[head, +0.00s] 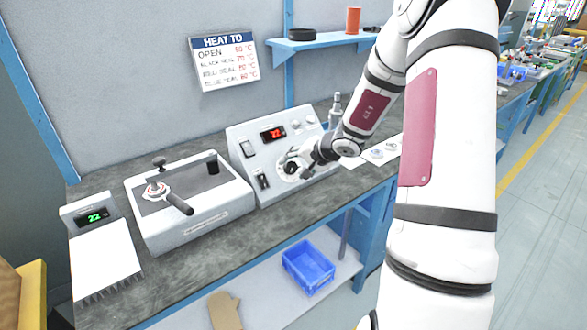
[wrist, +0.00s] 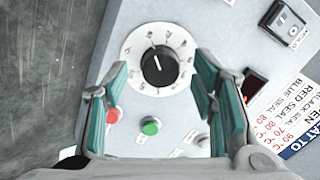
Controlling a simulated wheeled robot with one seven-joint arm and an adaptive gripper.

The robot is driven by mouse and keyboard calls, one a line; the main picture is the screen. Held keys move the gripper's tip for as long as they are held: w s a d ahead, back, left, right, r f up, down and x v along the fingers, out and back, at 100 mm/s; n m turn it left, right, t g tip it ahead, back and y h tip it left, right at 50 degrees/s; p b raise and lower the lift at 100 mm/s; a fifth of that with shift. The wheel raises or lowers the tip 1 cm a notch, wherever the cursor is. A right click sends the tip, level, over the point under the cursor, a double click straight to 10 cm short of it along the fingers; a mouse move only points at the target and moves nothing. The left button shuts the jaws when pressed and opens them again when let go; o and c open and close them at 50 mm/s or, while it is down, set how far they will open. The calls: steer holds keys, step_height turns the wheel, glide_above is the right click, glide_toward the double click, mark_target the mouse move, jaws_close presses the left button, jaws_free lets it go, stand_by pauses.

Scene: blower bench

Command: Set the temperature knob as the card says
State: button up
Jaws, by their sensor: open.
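The temperature knob (wrist: 158,66) is black on a round white numbered dial, on the sloped face of a grey control box (head: 246,140). Its white pointer line points up and slightly left in the wrist view. My gripper (wrist: 161,80) is open, its green-padded fingers on either side of the dial with gaps to the knob. In the head view my gripper (head: 300,165) partly covers the dial. The box's red display (head: 273,134) seems to read 22. The HEAT TO card (head: 223,62) on the wall lists OPEN 90 °C and black, red and blue seal lines.
A red button (wrist: 113,114) and a green button (wrist: 151,126) sit near the fingers. A white press-like unit (head: 190,200) with a black handle and a scale (head: 100,245) stand to the left. A blue bin (head: 308,268) is on the lower shelf.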

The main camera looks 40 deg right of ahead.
steer(key=shift+x, duration=0.8)
steer(key=shift+c, duration=0.2)
steer(key=c, duration=1.1)
steer(key=shift+b, duration=0.35)
